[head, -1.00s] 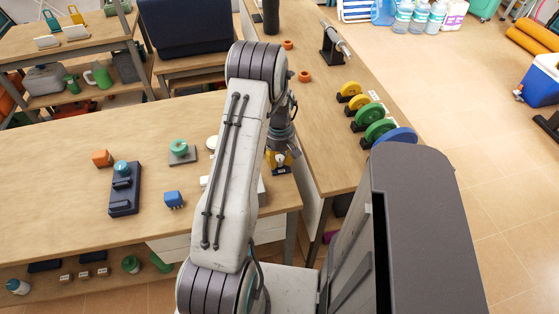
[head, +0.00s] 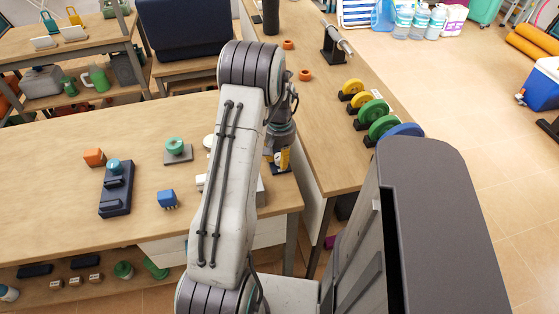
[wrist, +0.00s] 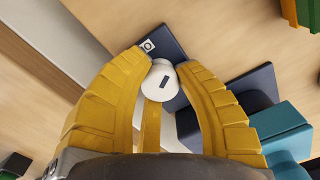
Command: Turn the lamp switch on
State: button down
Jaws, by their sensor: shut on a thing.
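The knob sits over a dark blue plate (wrist: 168,44) with a white square icon, which looks like the lamp switch's base. The fingers hide the knob's sides. In the head view a yellow finger of my gripper (head: 283,159) shows below the wrist, over the dark plate (head: 281,171) near the table's right edge. My arm hides much of this spot. I cannot make out a lamp or whether it is lit.
Close to the fingers in the wrist view is a teal block (wrist: 283,130). Coloured discs (head: 376,111) stand on the right counter.

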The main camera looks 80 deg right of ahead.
aim_at(279, 156)
jog(key=m+b, duration=0.1)
jog(key=m, duration=0.5)
jog(key=shift+f, duration=0.1)
dwell(0.5)
jog(key=c, duration=0.9)
grip_release()
jog(key=shift+o, duration=0.2)
jog(key=shift+r, duration=0.2)
notch_tip(279, 156, up, 12)
jog(key=shift+f, duration=0.15)
jog(key=shift+w, duration=0.1)
